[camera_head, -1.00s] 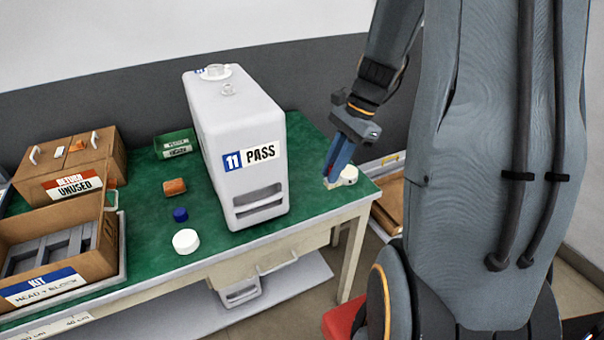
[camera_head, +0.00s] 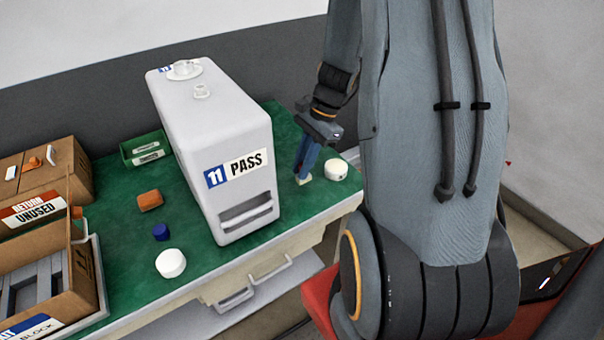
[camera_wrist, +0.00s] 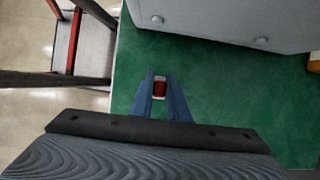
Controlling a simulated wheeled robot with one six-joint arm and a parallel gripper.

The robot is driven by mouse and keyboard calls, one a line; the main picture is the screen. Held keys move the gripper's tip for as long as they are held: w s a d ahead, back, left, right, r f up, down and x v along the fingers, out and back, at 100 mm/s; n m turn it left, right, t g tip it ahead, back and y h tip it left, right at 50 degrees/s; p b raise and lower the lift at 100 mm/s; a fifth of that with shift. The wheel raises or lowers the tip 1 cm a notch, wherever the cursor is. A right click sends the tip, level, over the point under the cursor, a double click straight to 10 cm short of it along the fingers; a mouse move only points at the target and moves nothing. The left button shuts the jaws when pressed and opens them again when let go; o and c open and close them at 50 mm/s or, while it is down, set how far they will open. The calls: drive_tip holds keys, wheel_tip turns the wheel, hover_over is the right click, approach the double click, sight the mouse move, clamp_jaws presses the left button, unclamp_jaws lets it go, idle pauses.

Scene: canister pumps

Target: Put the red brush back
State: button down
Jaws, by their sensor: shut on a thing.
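My gripper (camera_head: 303,178) points down over the right end of the green bench top, right of the big white canister. In the wrist view its two blue-grey fingers (camera_wrist: 160,90) are shut on a small dark-red thing with pale ends, which I take for the red brush (camera_wrist: 160,88). In the head view the brush is mostly hidden by the fingers; only a pale bit shows at their tips. I cannot tell whether it touches the bench.
The white canister (camera_head: 215,150), labelled 11 PASS, stands left of my gripper. A white round cap (camera_head: 336,169) sits just right of it. An orange block (camera_head: 149,201), blue cap (camera_head: 161,231), white cap (camera_head: 170,263), green bin (camera_head: 143,148) and cardboard boxes (camera_head: 75,165) are farther left.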

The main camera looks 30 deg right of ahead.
drive_tip(key=shift+f, duration=1.7)
drive_tip(key=shift+f, duration=0.15)
drive_tip(key=c, duration=1.7)
unclamp_jaws()
drive_tip(key=b+v, duration=0.2)
drive_tip(key=v, duration=1)
